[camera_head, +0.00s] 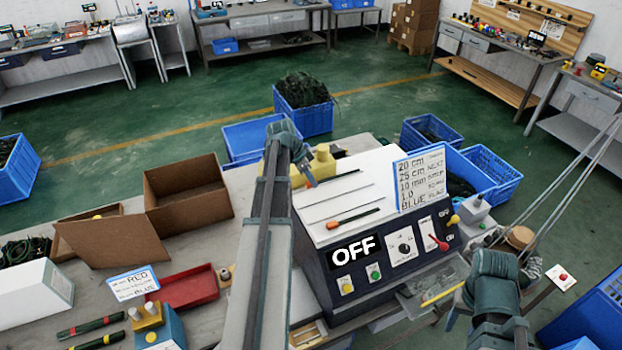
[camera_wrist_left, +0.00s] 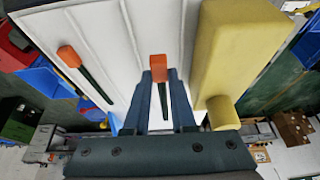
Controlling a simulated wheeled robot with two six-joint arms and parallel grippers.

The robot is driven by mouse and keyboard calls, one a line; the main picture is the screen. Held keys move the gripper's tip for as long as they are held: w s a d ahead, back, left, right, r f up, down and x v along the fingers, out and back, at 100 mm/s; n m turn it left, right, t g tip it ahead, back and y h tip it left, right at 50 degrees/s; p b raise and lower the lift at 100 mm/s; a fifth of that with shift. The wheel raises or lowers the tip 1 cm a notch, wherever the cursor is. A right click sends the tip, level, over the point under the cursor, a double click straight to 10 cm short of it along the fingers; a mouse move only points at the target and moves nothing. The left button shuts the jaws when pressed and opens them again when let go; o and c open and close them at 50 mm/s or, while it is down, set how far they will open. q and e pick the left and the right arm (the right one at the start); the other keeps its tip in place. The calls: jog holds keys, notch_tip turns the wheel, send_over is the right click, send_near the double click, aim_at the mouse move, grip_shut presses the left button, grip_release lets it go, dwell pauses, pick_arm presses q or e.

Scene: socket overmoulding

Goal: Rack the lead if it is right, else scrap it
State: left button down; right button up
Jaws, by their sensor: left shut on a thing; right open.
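My left gripper (camera_wrist_left: 160,80) is shut on a dark lead with an orange-red end (camera_wrist_left: 158,68), over the white grooved machine top. In the head view the gripper (camera_head: 309,180) is at the top's left edge, mostly hidden by my arm. Another orange-ended lead (camera_head: 352,222) lies on the white top (camera_head: 350,160); it also shows in the left wrist view (camera_wrist_left: 68,57). The held lead's far end is hard to make out. My right gripper (camera_head: 458,308) is open at the machine's right front, partly hidden by its arm.
The machine panel reads OFF (camera_head: 354,250) and has a red lever (camera_head: 438,243). A yellow block (camera_wrist_left: 240,50) is close to the left gripper. A red tray (camera_head: 185,288) and cardboard box (camera_head: 187,195) are on the left bench.

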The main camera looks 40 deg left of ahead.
aim_at(311, 196)
pick_arm(q)
jog(key=shift+f+b, duration=1.95)
jog(key=shift+f, duration=0.45)
jog(key=shift+r, duration=0.1)
jog(key=c, duration=0.7)
grip_release()
jog(key=shift+o, duration=0.2)
jog(key=p+v, duration=1.2)
jog(key=v, duration=0.1)
jog(key=shift+s+r+p, duration=0.2)
jog(key=shift+r+p, duration=0.15)
jog(key=shift+p, duration=0.05)
jog(key=shift+a, duration=0.15)
